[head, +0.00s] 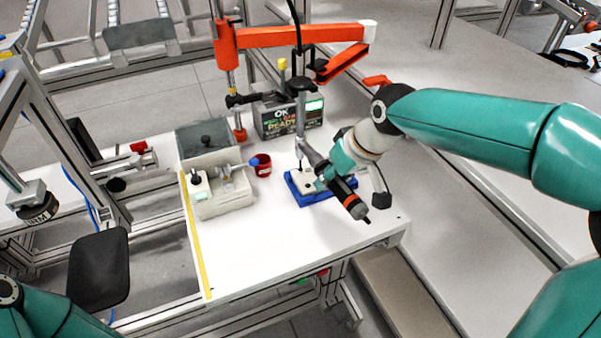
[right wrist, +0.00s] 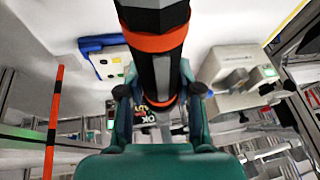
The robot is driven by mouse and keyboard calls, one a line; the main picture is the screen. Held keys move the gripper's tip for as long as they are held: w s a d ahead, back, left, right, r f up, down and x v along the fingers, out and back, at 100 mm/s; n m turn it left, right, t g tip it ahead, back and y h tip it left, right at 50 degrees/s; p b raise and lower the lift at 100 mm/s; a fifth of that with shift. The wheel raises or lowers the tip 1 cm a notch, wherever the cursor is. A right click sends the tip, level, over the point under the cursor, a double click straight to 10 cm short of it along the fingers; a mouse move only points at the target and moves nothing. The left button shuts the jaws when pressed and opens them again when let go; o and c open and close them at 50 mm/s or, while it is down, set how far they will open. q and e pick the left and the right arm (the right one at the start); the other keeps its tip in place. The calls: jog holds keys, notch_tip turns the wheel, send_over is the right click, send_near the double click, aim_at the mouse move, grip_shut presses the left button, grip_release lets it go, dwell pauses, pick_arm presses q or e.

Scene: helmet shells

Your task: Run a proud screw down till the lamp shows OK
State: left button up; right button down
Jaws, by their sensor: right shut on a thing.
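My right gripper (head: 338,172) is shut on the driver (head: 345,196), a dark tool with orange bands. In the right wrist view the driver (right wrist: 158,70) stands between the two fingers. It is tilted in the head view, over a blue fixture (head: 324,197) that carries a white plate (head: 305,181). The gripper and driver hide part of the plate, and I cannot tell a proud screw there. The lamp box (head: 268,126) behind shows the words OK and READY, with a bright green patch at its right. My left gripper is out of view.
An orange jointed arm (head: 290,36) reaches over the fixture from a post. A red cup (head: 263,165), a pale machine block (head: 222,200) and a grey bin (head: 208,157) stand left of the fixture. The white table's front part (head: 270,255) is clear.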

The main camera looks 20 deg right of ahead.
jog(key=shift+s+f+b, duration=0.1)
jog(key=shift+f+b, duration=0.45)
jog(key=shift+f, duration=0.25)
dwell(1.2)
jog(key=shift+r, duration=0.1)
dwell(0.5)
notch_tip(320, 180, up, 6)
jog(key=p, duration=0.5)
jog(key=shift+r, duration=0.1)
